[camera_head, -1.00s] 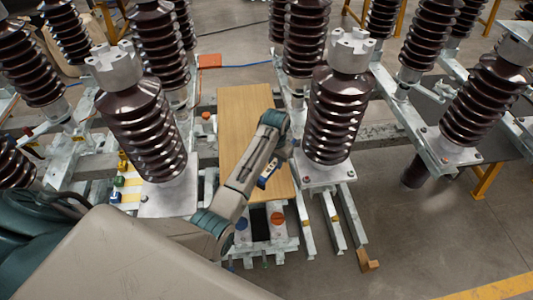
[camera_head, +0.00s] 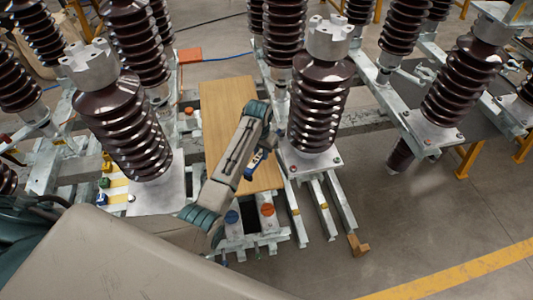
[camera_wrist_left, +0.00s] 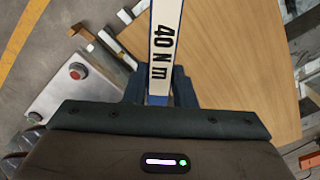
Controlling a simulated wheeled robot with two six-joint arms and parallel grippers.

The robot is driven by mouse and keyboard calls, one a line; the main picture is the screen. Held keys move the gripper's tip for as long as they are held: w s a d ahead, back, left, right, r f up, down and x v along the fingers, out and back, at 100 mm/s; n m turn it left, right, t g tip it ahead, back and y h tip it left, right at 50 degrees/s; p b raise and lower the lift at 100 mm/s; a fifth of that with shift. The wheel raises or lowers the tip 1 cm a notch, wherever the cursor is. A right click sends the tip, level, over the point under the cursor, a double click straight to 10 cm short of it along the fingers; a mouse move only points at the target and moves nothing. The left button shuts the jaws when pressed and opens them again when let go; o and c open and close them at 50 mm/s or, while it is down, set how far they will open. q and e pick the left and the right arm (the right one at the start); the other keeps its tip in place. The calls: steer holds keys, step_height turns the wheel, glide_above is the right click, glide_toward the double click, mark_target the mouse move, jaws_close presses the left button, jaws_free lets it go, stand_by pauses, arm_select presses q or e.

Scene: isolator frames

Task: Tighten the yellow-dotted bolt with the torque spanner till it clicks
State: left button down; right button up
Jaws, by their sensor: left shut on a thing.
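My left gripper (camera_head: 257,163) hangs over the right part of a wooden board in the head view, small and partly hidden by my arm. In the left wrist view my left gripper (camera_wrist_left: 158,92) is shut on the torque spanner (camera_wrist_left: 165,40), a pale bar marked "40 N m" that runs up out of the picture. The spanner's head is out of that view. A red-dotted bolt (camera_wrist_left: 77,71) sits on a metal plate at the left of the wrist view. I cannot make out the yellow-dotted bolt for certain. My right gripper is not in view.
The wooden board (camera_head: 222,100) lies between two ribbed brown insulators (camera_head: 125,125), (camera_head: 318,105) on metal bases. Metal rails (camera_head: 313,207) stick out at the front right. An orange knob (camera_head: 267,209) stands near the board's front edge. Open floor (camera_head: 390,235) lies to the right.

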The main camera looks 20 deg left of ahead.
arm_select(q)
steer(key=shift+w+a+r+m, duration=0.1)
steer(key=shift+a+m, duration=0.2)
steer(key=shift+a, duration=0.1)
steer(key=shift+d+r, duration=0.1)
steer(key=shift+r, duration=3.4)
